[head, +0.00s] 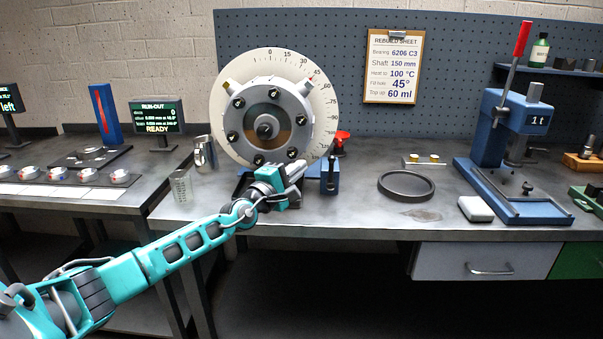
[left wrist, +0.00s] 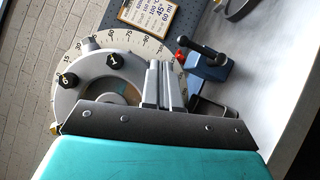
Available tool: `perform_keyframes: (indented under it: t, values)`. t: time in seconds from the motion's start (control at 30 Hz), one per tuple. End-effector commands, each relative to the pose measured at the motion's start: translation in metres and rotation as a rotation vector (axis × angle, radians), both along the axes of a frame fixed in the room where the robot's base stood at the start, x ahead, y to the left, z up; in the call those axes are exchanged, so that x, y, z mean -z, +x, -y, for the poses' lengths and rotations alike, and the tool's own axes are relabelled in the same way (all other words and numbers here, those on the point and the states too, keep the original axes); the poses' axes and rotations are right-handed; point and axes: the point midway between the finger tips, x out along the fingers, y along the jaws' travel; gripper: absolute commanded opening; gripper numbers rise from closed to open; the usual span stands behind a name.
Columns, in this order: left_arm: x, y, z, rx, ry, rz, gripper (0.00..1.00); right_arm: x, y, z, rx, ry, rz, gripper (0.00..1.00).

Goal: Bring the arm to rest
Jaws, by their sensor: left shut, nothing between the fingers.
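My left arm reaches in from the lower left of the head view. My left gripper (head: 297,172) is shut and empty, in front of the lower right part of the round grey rotor housing (head: 300,115). The housing has several black knobs around its face and a pale graduated dial (head: 323,100) behind it. In the left wrist view the closed fingers (left wrist: 159,85) show beside the housing (left wrist: 75,85) and its dial (left wrist: 130,47). I cannot tell whether the fingers touch anything. My right gripper is in neither view.
A blue block (head: 330,176) stands just right of the gripper. A metal jug (head: 205,153) and a mesh cup (head: 181,187) stand left of the housing. A black ring (head: 406,186) and a blue press (head: 507,130) are to the right.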

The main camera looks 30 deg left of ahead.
Motion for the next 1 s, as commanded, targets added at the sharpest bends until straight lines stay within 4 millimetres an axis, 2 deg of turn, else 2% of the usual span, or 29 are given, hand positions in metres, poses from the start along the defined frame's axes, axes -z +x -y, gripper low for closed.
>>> perform_keyframes:
  t: [0.27, 0.37, 0.43, 0.57, 0.6, 0.67, 0.8, 0.93, 0.97, 1.0]
  values:
    - [0.001, 0.000, 0.000, 0.003, -0.012, -0.002, 0.00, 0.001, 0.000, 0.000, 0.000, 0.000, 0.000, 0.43]
    - [0.017, -0.005, 0.011, 0.024, -0.138, -0.027, 0.00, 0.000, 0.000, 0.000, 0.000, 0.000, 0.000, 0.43]
    - [0.041, -0.014, 0.028, 0.053, -0.346, -0.065, 0.00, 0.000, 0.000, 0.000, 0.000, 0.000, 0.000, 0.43]
    - [0.102, -0.047, 0.070, 0.081, -0.972, -0.174, 0.00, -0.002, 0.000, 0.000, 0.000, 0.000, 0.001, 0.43]
    - [0.122, -0.061, 0.084, 0.074, -1.198, -0.209, 0.00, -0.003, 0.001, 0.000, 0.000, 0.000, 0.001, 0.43]
    - [0.150, -0.083, 0.103, 0.045, -1.535, -0.252, 0.00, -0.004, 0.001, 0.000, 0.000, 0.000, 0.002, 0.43]
    - [0.206, -0.141, 0.145, -0.107, -2.318, -0.297, 0.00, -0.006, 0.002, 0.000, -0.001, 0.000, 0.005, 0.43]
    - [0.246, -0.201, 0.180, -0.363, -3.021, -0.210, 0.00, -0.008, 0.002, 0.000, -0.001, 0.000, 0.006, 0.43]
    - [0.252, -0.215, 0.187, 0.418, 3.047, 0.159, 0.00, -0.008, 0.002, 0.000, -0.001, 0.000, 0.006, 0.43]
    - [0.260, -0.232, 0.196, 0.453, 2.846, 0.078, 0.00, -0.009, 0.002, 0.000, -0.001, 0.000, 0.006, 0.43]
